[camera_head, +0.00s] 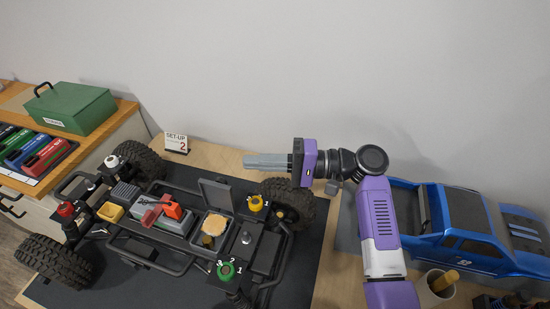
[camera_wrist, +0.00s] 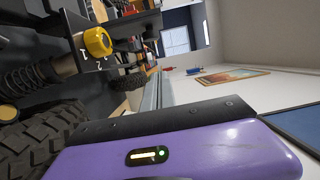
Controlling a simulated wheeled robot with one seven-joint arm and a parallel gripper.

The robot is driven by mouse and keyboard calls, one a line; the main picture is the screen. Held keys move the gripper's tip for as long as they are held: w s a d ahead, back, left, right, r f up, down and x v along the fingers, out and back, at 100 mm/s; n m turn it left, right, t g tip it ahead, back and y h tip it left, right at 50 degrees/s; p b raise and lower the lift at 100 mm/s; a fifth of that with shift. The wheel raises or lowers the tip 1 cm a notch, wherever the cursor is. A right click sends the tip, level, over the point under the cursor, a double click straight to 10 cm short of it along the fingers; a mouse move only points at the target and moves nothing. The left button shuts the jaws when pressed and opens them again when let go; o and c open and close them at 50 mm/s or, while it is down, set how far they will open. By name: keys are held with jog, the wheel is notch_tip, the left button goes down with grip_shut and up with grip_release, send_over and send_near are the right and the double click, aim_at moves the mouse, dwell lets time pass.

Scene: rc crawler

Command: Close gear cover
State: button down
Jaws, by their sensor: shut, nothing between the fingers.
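The gear cover (camera_head: 216,194) is a dark grey flat lid that stands raised at the back of an open gear box (camera_head: 193,240) on the crawler chassis. A round tan gear-like part (camera_head: 213,222) shows inside the box. My gripper (camera_head: 250,161) is shut and empty, its long grey fingers pointing left in the picture. It appears above and behind the raised cover, apart from it. In the wrist view the shut fingers (camera_wrist: 157,90) extend away past the chassis side. I cannot make out the cover there.
A yellow knob (camera_head: 255,203) and a wheel (camera_head: 289,203) are close by my gripper. A red-handled part (camera_head: 160,210) sits left of the cover. A blue truck body (camera_head: 470,230) lies right of my arm. A set-up card (camera_head: 176,143) stands behind the chassis.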

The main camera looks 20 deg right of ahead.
aim_at(220, 194)
jog(key=shift+s+a+p, duration=0.35)
jog(key=shift+s+a, duration=0.05)
jog(key=shift+a, duration=0.4)
jog(key=shift+s+a+p, duration=0.3)
jog(key=shift+s+a, duration=0.15)
jog(key=shift+a, duration=0.4)
jog(key=shift+s+a+p, duration=0.35)
jog(key=shift+s+a, duration=0.05)
jog(key=shift+a, duration=0.4)
jog(key=shift+s+a, duration=0.1)
jog(key=shift+a, duration=0.05)
